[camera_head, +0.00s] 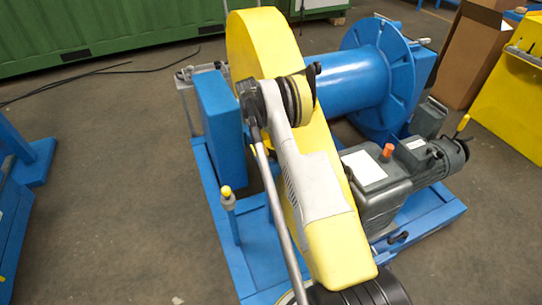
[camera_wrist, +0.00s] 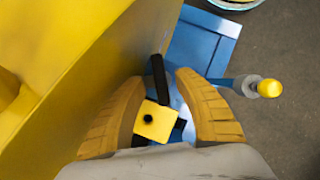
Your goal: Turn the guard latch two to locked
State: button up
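A guard latch shows in the wrist view as a yellow square plate (camera_wrist: 154,122) with a dark round centre and a black lever (camera_wrist: 159,80). The lever points up in the picture. No label tells which latch it is. The big yellow guard (camera_wrist: 70,75) fills the left of the wrist view and also shows in the head view (camera_head: 262,42). My gripper (camera_wrist: 163,77) is open, with one yellow finger on each side of the latch. A gap shows between the lever and the right finger. In the head view, my arm hides the gripper and latch.
A post with a yellow cap (camera_wrist: 268,88) stands right of my gripper in the wrist view; a similar one (camera_head: 227,195) shows in the head view. A blue base frame (camera_head: 237,262), a blue drum (camera_head: 350,82) and a grey motor (camera_head: 380,190) surround the guard.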

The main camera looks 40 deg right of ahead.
jog(key=shift+x, duration=1.05)
jog(key=shift+c, duration=0.4)
grip_shut()
jog(key=shift+n, duration=0.4)
jog(key=n+h, duration=0.1)
jog(key=n, duration=0.1)
jog(key=n+t+h, duration=0.1)
jog(key=n, duration=0.2)
jog(key=shift+n, duration=0.3)
jog(key=n+t, duration=0.1)
jog(key=n, duration=0.1)
jog(key=n+t+h, duration=0.1)
jog(key=n, duration=0.2)
jog(key=shift+n, duration=0.3)
